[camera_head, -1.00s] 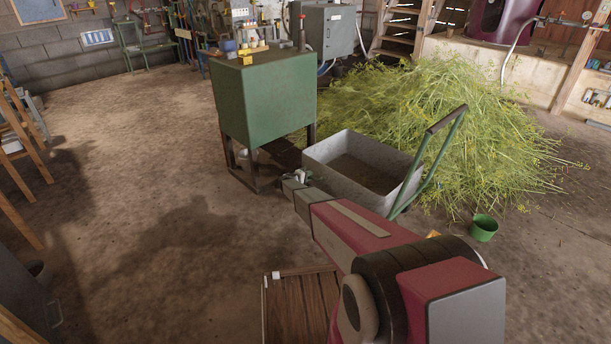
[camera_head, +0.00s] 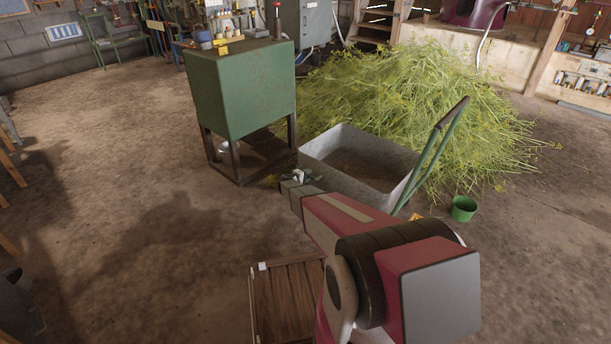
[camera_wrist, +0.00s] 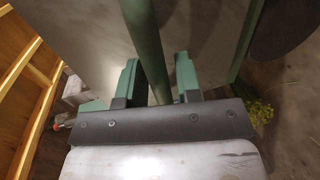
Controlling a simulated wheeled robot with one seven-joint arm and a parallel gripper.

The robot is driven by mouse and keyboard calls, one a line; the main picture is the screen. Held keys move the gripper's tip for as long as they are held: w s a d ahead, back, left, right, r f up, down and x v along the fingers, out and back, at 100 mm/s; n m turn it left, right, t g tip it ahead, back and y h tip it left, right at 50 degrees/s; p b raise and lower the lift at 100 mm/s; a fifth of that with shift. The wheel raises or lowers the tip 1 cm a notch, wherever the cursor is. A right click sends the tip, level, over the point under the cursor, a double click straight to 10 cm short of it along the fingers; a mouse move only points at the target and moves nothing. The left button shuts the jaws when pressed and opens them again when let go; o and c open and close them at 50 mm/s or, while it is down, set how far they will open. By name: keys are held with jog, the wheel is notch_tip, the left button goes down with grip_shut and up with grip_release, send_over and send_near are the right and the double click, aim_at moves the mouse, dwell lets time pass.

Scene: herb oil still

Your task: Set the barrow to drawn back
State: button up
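The barrow (camera_head: 325,166) is a grey metal tub with a green tube handle (camera_head: 424,165) and dark grip rising at its right end. It stands on the floor to the right of the green cabinet. A narrow gap shows beside the bar, so firm contact is unclear.
The green cabinet (camera_head: 240,95) on legs stands left of the barrow. A large heap of cut herbs (camera_head: 450,120) lies behind it. A green bucket (camera_head: 464,208) is close to its right. A slatted wooden piece (camera_head: 287,300) lies in front. The left floor is open.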

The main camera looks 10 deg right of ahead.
jog(key=shift+o, duration=0.4)
jog(key=shift+a, duration=0.1)
jog(key=v, duration=1)
jog(key=shift+s+a, duration=0.2)
jog(key=shift+a, duration=0.05)
jog(key=shift+r, duration=0.1)
